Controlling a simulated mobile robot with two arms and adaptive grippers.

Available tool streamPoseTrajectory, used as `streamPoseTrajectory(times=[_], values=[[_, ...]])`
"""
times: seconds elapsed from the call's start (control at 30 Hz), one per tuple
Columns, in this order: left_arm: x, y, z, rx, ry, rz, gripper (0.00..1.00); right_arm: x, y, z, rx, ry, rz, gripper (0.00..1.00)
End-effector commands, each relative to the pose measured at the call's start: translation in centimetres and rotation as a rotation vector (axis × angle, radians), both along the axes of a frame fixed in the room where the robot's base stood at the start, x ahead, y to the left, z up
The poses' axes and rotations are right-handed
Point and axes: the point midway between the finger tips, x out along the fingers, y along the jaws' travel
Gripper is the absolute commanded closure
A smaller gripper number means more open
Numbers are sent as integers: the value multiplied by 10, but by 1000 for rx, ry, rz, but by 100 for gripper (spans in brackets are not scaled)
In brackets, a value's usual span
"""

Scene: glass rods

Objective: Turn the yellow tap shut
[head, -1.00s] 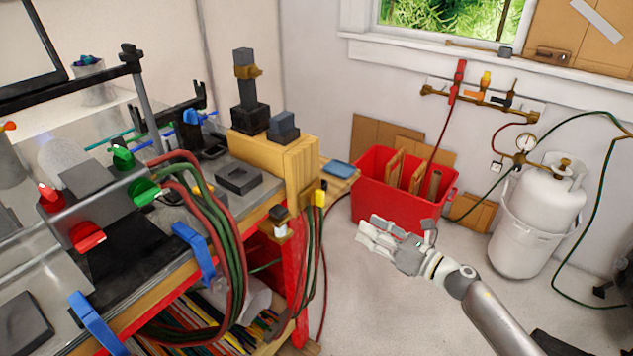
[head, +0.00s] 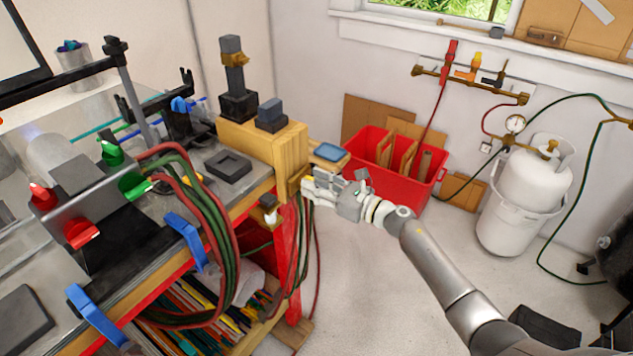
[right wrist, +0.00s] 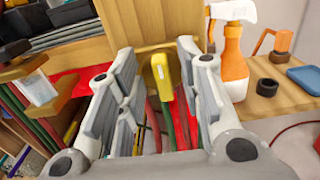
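The yellow tap (right wrist: 161,75) shows upright in the right wrist view, in front of a wooden panel, with red and green hoses below it. My right gripper (right wrist: 158,62) is open, with one finger on each side of the tap. Gaps show between the tap and both fingers, so it looks untouched. My left gripper is not in view.
A white fitting (head: 269,213) and hanging hoses (head: 297,245) are at the bench end.

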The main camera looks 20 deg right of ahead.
Motion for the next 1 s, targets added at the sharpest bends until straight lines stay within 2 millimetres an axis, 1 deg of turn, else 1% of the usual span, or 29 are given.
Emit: streamPoseTrajectory(times=[0.27, 0.37, 0.53, 0.57, 0.83, 1.0], values=[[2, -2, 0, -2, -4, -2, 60, 1, 1, 0, 1, 1, 0, 66], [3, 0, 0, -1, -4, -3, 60, 1, 1, 0, 1, 1, -1, 76], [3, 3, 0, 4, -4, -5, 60, 1, 1, 0, 1, 1, -1, 98], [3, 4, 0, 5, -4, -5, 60, 1, 1, 0, 1, 1, -1, 100], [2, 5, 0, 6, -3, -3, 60, 1, 0, 0, 9, 7, -1, 100], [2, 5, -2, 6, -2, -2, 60, 2, 0, 0, 51, 39, -1, 100]])
